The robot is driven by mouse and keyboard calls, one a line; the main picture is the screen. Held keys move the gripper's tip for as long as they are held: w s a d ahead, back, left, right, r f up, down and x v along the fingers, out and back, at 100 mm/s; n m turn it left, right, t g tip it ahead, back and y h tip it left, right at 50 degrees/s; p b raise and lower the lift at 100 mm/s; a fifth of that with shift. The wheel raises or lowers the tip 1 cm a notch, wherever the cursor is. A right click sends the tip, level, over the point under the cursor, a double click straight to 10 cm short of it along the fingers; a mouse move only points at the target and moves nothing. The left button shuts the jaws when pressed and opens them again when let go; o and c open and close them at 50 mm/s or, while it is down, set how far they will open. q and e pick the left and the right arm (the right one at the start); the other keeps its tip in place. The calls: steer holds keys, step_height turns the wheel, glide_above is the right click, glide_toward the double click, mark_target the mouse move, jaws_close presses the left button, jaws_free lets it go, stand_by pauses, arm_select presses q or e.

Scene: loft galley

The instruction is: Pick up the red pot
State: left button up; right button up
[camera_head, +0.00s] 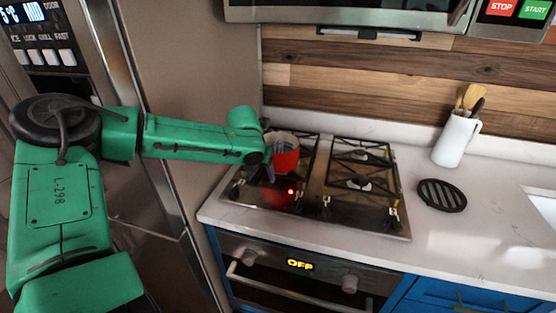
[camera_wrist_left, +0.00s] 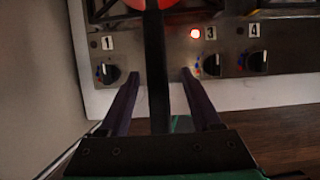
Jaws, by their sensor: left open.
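The red pot (camera_head: 286,158) stands on the back left part of the gas hob, its near left side partly covered by my left arm. In the left wrist view only a slice of the red pot (camera_wrist_left: 140,4) shows at the top edge. A long dark bar, which looks like its handle (camera_wrist_left: 155,60), runs down from it between my fingers. My left gripper (camera_wrist_left: 160,74) is open, with one finger on each side of the bar and gaps between. In the head view my left gripper (camera_head: 269,170) is small and dark beside the pot. My right gripper is not in view.
The gas hob (camera_head: 318,212) has knobs and a lit red light along its front. A black round trivet (camera_head: 442,195) and a white utensil jug (camera_head: 455,139) stand on the counter at right. A tall fridge panel (camera_head: 195,60) borders the hob's left.

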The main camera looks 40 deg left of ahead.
arm_select(q)
steer(key=shift+x, duration=1.8)
steer(key=shift+s+a, duration=0.1)
jaws_close()
